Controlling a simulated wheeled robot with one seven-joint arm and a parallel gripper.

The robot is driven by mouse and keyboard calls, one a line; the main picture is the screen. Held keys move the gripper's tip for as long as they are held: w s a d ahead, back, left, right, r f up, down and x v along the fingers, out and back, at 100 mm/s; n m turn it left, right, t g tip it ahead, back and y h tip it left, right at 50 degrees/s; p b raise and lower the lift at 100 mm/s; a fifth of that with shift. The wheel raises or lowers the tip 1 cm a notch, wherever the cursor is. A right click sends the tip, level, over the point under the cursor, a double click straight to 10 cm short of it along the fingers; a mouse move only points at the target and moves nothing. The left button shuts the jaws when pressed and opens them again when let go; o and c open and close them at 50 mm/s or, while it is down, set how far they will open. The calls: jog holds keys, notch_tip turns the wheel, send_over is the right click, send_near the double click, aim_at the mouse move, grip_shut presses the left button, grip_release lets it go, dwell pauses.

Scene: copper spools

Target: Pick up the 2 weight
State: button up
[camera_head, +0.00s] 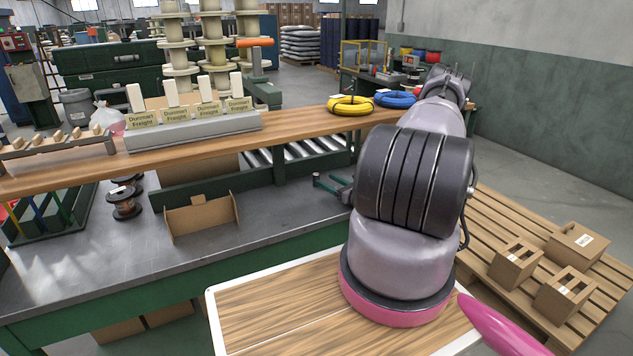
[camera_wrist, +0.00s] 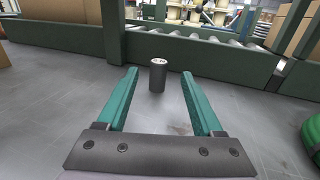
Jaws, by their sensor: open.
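A small dark grey cylinder, which looks like the weight (camera_wrist: 157,78), stands upright on the grey metal bench top in the wrist view. Its top carries light markings too small to read. My gripper (camera_wrist: 159,72) is open, with its two green fingers pointing toward the cylinder. In the picture the cylinder sits between the fingertips, apart from both; I cannot tell how far ahead of the tips it is.
The grey bench (camera_head: 290,222) runs below a wooden shelf (camera_head: 290,130) and rollers. A cardboard holder (camera_head: 202,217) and a dark spool (camera_head: 124,204) stand left. A green round thing (camera_wrist: 312,140) is at the wrist view's right edge. Boxes lie on a pallet (camera_head: 500,205) at right.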

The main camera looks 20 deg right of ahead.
aim_at(319, 176)
jog(key=x, duration=0.5)
grip_shut()
